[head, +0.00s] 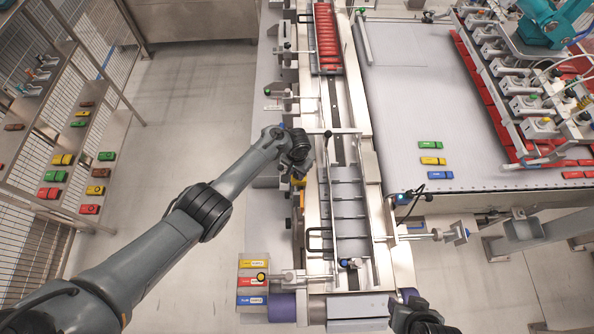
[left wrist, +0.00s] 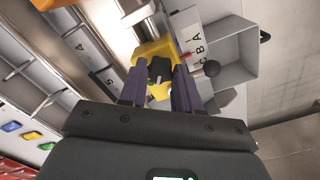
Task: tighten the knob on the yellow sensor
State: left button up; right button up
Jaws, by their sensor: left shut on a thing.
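The yellow sensor (left wrist: 152,52) is a bright yellow block fixed beside the metal rail in the left wrist view. Its black knob (left wrist: 160,69) sits between the two purple-grey fingers of my left gripper (left wrist: 159,84), which is shut on it. In the head view my left arm reaches in from the left. The left gripper (head: 298,178) is mostly hidden under its dark wrist, with a little yellow of the sensor (head: 301,184) showing below. A dark part of my right arm shows at the bottom edge; its gripper fingers do not show.
The conveyor (head: 347,215) with metal dividers runs beside the sensor, with red pieces (head: 325,40) at its far end. A rack (head: 55,150) stands left; floor between is clear.

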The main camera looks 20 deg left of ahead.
aim_at(297, 174)
pick_arm(q)
jog(key=m, duration=0.5)
jog(key=shift+a+m, duration=0.1)
jog(key=shift+m, duration=0.2)
jog(key=m+b, duration=0.1)
jog(key=m, duration=0.2)
jog(key=shift+f+m, duration=0.1)
jog(key=shift+m, duration=0.9)
jog(key=shift+b, duration=0.3)
jog(key=o, duration=1.1)
jog(key=shift+c, duration=0.2)
jog(key=shift+r, duration=0.35)
notch_tip(297, 174, up, 10)
jog(key=p, duration=0.3)
